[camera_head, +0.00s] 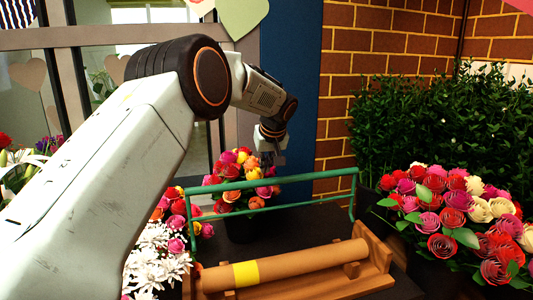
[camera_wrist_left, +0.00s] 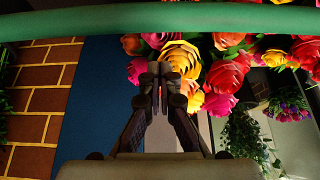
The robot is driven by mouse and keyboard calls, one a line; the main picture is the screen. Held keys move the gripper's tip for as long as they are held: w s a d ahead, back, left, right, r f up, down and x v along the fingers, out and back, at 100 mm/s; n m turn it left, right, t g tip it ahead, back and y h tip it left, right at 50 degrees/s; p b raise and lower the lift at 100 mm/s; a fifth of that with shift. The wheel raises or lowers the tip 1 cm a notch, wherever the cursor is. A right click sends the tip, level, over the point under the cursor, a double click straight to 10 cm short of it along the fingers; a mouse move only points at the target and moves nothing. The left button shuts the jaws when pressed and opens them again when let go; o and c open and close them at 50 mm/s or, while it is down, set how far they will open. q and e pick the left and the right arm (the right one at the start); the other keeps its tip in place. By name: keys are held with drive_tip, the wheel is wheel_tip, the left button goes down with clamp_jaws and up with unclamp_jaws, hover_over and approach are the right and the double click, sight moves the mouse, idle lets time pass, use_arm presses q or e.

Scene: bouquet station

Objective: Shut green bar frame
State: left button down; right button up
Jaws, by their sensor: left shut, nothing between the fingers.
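The green bar frame (camera_head: 300,179) stands raised above a wooden cradle (camera_head: 375,262) in the head view. Its long top bar runs across the picture, with a leg going down at each end. In the left wrist view the green bar (camera_wrist_left: 100,18) crosses the top of the picture. My left gripper (camera_head: 268,160) shows small near the bar, in front of the flowers. In the left wrist view my left gripper (camera_wrist_left: 160,72) is shut and empty, with the bar apart from its fingertips in the picture. My right gripper is not in view.
A brown roll with a yellow band (camera_head: 246,273) lies on the cradle. A pot of roses (camera_head: 240,195) stands behind the bar. White flowers (camera_head: 155,258) are at left; a large rose bunch (camera_head: 455,215) and green foliage (camera_head: 430,125) are at right. A brick wall (camera_head: 365,55) stands behind.

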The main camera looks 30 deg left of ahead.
use_arm(q)
drive_tip(key=shift+s+d+f, duration=0.15)
drive_tip(key=shift+s+d, duration=1.05)
drive_tip(key=shift+d, duration=0.25)
drive_tip(key=shift+w, duration=0.1)
